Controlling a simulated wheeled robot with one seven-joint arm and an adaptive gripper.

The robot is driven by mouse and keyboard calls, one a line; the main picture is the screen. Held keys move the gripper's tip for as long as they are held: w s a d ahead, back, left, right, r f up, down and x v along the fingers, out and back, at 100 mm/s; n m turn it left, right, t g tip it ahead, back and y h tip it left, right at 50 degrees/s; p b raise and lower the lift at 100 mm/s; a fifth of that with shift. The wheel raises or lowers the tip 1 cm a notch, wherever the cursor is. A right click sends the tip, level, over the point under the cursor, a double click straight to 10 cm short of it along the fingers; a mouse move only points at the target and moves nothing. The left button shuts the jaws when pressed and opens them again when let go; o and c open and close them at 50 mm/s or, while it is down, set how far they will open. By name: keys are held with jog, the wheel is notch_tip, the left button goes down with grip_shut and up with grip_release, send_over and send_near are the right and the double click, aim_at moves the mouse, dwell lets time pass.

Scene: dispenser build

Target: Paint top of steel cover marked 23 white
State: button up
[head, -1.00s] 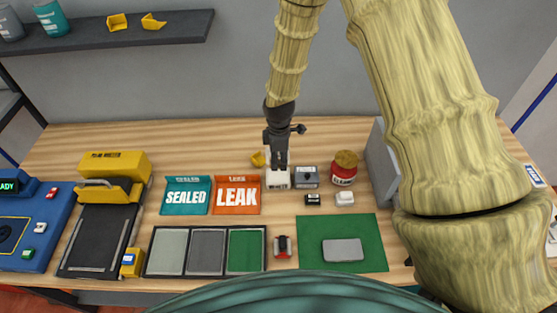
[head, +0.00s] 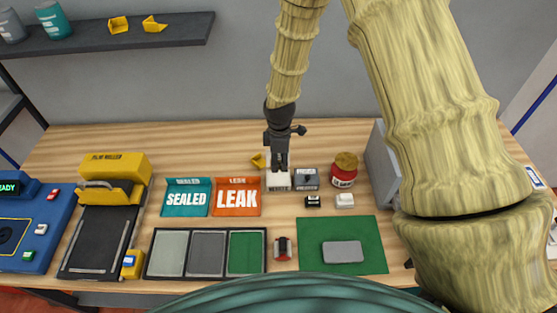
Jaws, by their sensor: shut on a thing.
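A plain grey rounded plate (head: 343,252), which looks like the steel cover, lies flat on a green mat (head: 375,228). No number can be read on it. My gripper (head: 280,163) points down over a white-fronted block (head: 278,182) with a small dark label, probably the white paint pot. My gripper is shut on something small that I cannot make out. Whether that thing touches the white block cannot be told. A grey block (head: 307,180) with a dark mark on top stands just right of the white one.
A red jar (head: 344,170) stands right of the blocks. Small black (head: 313,202) and white (head: 345,201) pieces lie before it. SEALED (head: 187,198) and LEAK (head: 237,197) bins stand left. A three-panel tray (head: 207,230) and a red-black piece (head: 282,249) lie left of the mat.

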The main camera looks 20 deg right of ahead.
aim_at(280, 177)
jog(key=shift+f+b, duration=1.2)
jog(key=shift+f, duration=1.5)
jog(key=shift+f, duration=0.5)
jog(key=o, duration=1)
jog(key=shift+c, duration=0.2)
jog(key=shift+o, duration=0.4)
jog(key=shift+o, duration=1.4)
jog(key=shift+r, duration=0.1)
jog(key=shift+w+d+r, duration=0.1)
jog(key=shift+r, duration=0.05)
jog(key=shift+o, duration=0.8)
jog(key=shift+r+p, duration=0.45)
jog(key=shift+r, duration=0.45)
jog(key=shift+r+p, duration=1.7)
jog(key=shift+r, duration=0.95)
